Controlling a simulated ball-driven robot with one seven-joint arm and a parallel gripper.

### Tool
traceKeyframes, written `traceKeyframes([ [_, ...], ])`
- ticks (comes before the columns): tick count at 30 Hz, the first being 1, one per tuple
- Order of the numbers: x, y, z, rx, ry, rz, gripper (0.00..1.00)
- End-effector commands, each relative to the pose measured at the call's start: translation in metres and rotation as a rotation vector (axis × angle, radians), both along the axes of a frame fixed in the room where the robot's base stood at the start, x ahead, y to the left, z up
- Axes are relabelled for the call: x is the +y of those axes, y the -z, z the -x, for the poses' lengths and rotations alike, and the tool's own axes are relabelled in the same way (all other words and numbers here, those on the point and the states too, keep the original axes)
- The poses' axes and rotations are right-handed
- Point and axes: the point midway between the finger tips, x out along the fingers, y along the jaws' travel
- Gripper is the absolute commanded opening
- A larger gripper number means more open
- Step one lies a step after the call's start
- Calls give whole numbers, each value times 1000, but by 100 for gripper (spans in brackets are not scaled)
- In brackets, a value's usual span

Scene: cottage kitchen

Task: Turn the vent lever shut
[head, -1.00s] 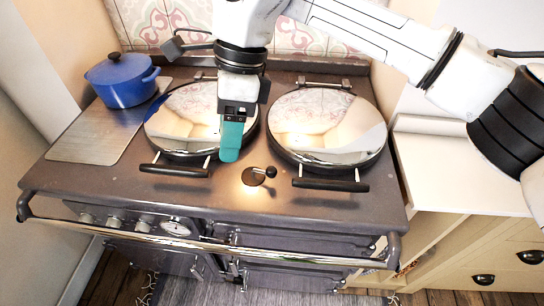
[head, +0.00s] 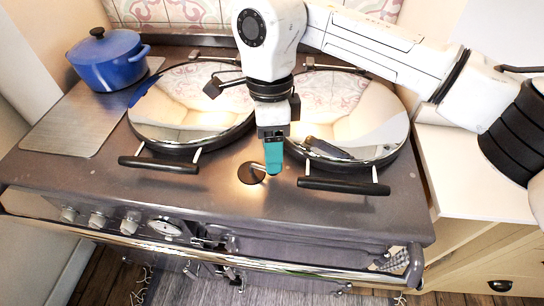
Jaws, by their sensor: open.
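The vent lever is a small round dark plate (head: 251,173) with a short arm, set in the range top between the two lid handles. Its arm points right from the plate, and its knob is hidden behind my gripper. My gripper (head: 273,170) has teal fingers pointing down at the right end of the lever. It is open, but the gap between the fingers does not show from here. I cannot tell whether the fingers touch the knob.
Two domed chrome lids with black handles, the left handle (head: 158,164) and the right handle (head: 343,186), flank the lever closely. A chrome rail (head: 200,250) runs along the front.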

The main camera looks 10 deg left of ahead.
Motion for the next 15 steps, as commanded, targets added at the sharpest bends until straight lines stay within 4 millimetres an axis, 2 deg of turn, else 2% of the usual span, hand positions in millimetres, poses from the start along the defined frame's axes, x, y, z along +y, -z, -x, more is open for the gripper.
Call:
traceKeyframes([
  [6,-1,25,6,2,0,-2,58],
  [15,-1,32,6,-1,0,-1,58],
])
